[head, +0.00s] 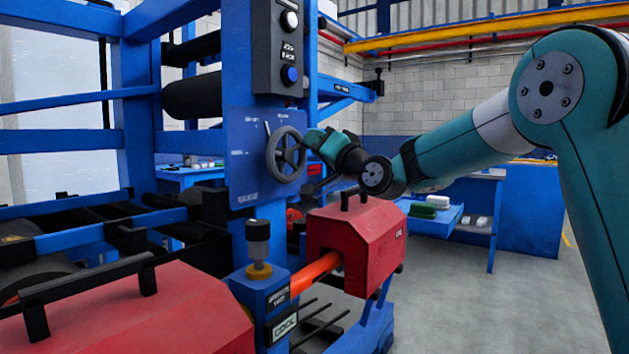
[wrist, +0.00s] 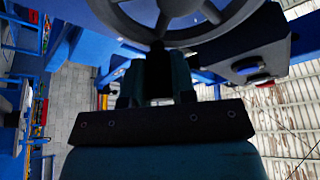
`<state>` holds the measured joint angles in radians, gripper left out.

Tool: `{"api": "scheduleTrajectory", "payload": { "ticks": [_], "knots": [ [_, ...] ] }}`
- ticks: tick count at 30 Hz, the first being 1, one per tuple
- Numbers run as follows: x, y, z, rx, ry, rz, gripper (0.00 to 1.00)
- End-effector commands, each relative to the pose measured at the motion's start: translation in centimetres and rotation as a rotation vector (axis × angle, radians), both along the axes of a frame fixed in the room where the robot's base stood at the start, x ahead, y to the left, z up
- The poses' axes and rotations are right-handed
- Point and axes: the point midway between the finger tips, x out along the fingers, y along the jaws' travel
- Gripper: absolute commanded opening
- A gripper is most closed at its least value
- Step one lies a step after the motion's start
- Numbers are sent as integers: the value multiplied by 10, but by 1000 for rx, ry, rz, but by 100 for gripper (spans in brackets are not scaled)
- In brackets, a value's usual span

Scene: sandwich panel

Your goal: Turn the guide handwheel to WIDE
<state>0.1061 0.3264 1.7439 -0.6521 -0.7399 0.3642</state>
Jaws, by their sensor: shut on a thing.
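The guide handwheel (head: 284,155) is a dark grey spoked wheel on a blue panel (head: 245,172) in the head view. A small pointer sits at its upper left, and the white marks around it are too small to read. My gripper (head: 308,140) reaches the wheel from the right and is shut at its right rim. In the wrist view, the handwheel's rim and spokes (wrist: 185,33) fill the top. My gripper (wrist: 158,62) is shut there on a dark knob or handle that joins the rim. The fingertips partly hide that handle.
A control box with a blue button (head: 290,75) is above the panel. Below stand a red housing (head: 365,235) with a black handle and a yellow-collared knob (head: 259,262). A blue table (head: 440,215) with small items is behind. Grey floor at right is open.

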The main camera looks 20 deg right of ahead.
Motion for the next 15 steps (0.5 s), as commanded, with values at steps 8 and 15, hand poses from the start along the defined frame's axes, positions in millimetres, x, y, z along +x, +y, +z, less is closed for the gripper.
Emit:
{"api": "scheduleTrajectory", "payload": {
  "ticks": [8,15],
  "knots": [
    [-6,8,4,-210,-160,4,0],
    [-11,16,13,-395,-291,6,0]
  ]
}}
